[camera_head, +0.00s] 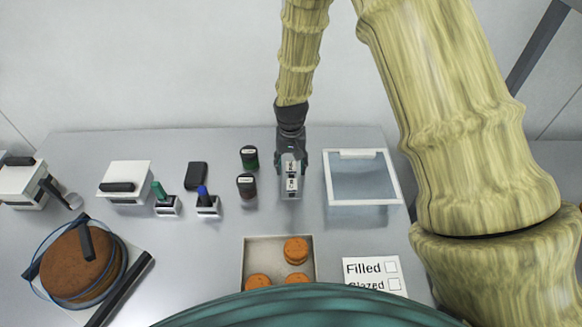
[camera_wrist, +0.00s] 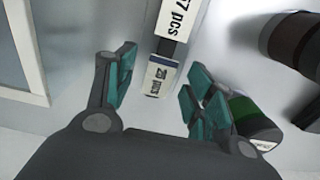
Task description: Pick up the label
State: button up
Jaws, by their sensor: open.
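White labels with black print stand in a short row on the table. In the wrist view a near label (camera_wrist: 162,76) lies between my gripper's fingertips, and a larger label reading "7 pcs" (camera_wrist: 174,18) is farther up, with a dark grey piece (camera_wrist: 172,49) between them. In the head view the labels (camera_head: 291,182) show just below my gripper (camera_head: 292,160). My gripper (camera_wrist: 163,83) is open, with teal finger pads on both sides of the near label and gaps beside it. I cannot tell its height above the table.
Two dark jars (camera_head: 249,157) (camera_head: 246,186) stand close on the left. A clear white-rimmed box (camera_head: 330,187) is on the right. A tray (camera_head: 246,262) of round biscuits and a "Filled" checklist card (camera_head: 368,268) are in front. Stamps or markers (camera_head: 207,205) and a cake (camera_head: 75,262) are farther left.

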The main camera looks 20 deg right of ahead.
dwell(0.3)
jog(key=c, duration=0.8)
